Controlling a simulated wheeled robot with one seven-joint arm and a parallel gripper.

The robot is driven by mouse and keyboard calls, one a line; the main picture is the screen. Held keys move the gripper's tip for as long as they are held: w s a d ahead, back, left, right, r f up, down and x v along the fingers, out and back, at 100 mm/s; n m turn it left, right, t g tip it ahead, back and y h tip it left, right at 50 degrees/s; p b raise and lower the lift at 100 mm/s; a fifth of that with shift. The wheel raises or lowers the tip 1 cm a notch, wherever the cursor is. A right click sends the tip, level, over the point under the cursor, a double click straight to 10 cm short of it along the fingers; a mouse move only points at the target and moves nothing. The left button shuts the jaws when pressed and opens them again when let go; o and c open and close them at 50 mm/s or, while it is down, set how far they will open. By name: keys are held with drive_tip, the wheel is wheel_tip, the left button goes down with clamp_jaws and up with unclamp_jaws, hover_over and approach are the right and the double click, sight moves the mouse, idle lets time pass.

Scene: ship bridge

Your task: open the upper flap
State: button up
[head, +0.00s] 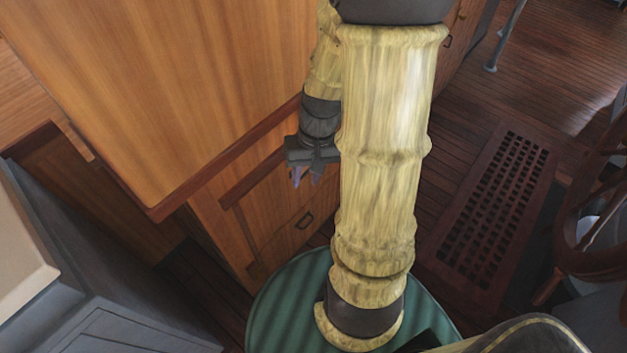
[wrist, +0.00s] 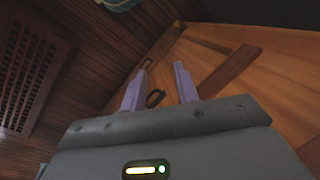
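A wooden cabinet front (head: 275,217) stands below the overhanging top and has a dark handle (head: 303,220). In the wrist view, one dark handle (wrist: 155,98) shows between the fingers and another dark handle (wrist: 147,63) shows further off. I cannot tell for certain which panel is the upper flap; no panel looks swung open. My gripper (head: 306,180) hangs close to the cabinet front, above the handle in the head view. Its two purple fingers are spread in the wrist view (wrist: 160,70), with nothing held. Part of the cabinet is hidden behind my arm.
The large wooden top (head: 180,90) with a dark red edge juts out near my gripper. A grey console (head: 90,270) stands at left. A floor grate (head: 497,205) and a wooden ship's wheel (head: 600,225) are at right. Some plank floor between is clear.

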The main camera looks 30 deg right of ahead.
drive_tip(key=d+f+m+y+b, duration=0.3)
drive_tip(key=d+f+y+b, duration=0.15)
drive_tip(key=f, duration=0.45)
drive_tip(key=d+f+m+t+y+b, duration=0.2)
drive_tip(key=d+f+t+b, duration=0.2)
drive_tip(key=d, duration=0.4)
drive_tip(key=d+f+m+t+y+b, duration=0.2)
drive_tip(key=d+f+t+b, duration=0.2)
drive_tip(key=d+t+b, duration=0.2)
drive_tip(key=shift+s+d+m+t, duration=0.25)
drive_tip(key=shift+d+m+t, duration=0.05)
drive_tip(key=shift+d+t, duration=0.75)
drive_tip(key=shift+w, duration=0.1)
drive_tip(key=b+x, duration=0.2)
drive_tip(key=x, duration=1.5)
drive_tip(key=shift+f+b, duration=0.25)
drive_tip(key=shift+b, duration=0.1)
drive_tip(key=shift+w+a, duration=0.1)
drive_tip(key=shift+a, duration=0.05)
clamp_jaws()
